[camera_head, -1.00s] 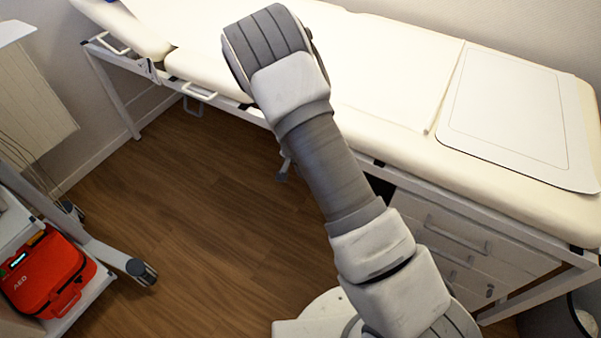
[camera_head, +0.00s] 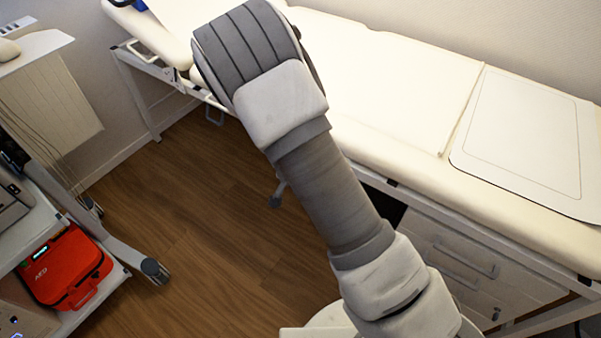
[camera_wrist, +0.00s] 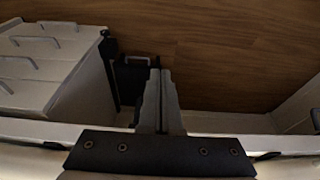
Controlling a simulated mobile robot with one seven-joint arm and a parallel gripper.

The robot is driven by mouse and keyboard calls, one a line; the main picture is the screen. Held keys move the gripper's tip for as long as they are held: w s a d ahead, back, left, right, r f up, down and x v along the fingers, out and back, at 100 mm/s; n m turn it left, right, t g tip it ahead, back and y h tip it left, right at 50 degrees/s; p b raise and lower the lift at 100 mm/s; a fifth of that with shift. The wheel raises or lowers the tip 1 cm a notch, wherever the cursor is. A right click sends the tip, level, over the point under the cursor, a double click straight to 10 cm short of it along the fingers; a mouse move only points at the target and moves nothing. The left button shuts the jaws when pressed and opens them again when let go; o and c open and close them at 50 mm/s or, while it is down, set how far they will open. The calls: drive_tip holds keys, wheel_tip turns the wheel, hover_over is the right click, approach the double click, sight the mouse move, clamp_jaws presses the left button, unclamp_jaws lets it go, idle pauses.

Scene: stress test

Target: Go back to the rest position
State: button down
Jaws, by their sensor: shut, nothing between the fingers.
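My gripper (camera_wrist: 159,78) shows in the wrist view with its two fingers close together, shut and empty. It points toward the wood floor (camera_wrist: 230,50), with a pale bar or edge crossing behind the fingers' base. In the head view my arm rises from the bottom centre to the upper left, in front of the cream examination couch (camera_head: 385,75). My gripper is hidden in the head view.
A drawer unit (camera_head: 470,255) sits under the couch, and a white panel (camera_head: 525,130) lies on it. A cart at the left holds a red AED case (camera_head: 65,268). A white drawer unit (camera_wrist: 45,65) shows in the wrist view. Floor between cart and couch is clear.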

drive_tip(key=s+d+r+n+y, duration=0.1)
drive_tip(key=s+d+r+y, duration=0.1)
drive_tip(key=r, duration=1)
drive_tip(key=s+d+r+n+y, duration=0.1)
drive_tip(key=s+d+r+n, duration=0.1)
drive_tip(key=r, duration=0.9)
drive_tip(key=s+d+r+n+t+h, duration=0.1)
drive_tip(key=s+d+r+n+t, duration=0.1)
drive_tip(key=s+d+r, duration=0.45)
drive_tip(key=s+d+r+n+t+h, duration=0.1)
drive_tip(key=s+d+r+n+t, duration=0.15)
drive_tip(key=s+r, duration=0.7)
wheel_tip(320, 180, up, 18)
drive_tip(key=g+p, duration=0.1)
drive_tip(key=p, duration=1.8)
drive_tip(key=shift+s+f+y, duration=0.2)
drive_tip(key=shift+s+y, duration=0.1)
drive_tip(key=shift+s, duration=0.1)
drive_tip(key=shift+a, duration=0.1)
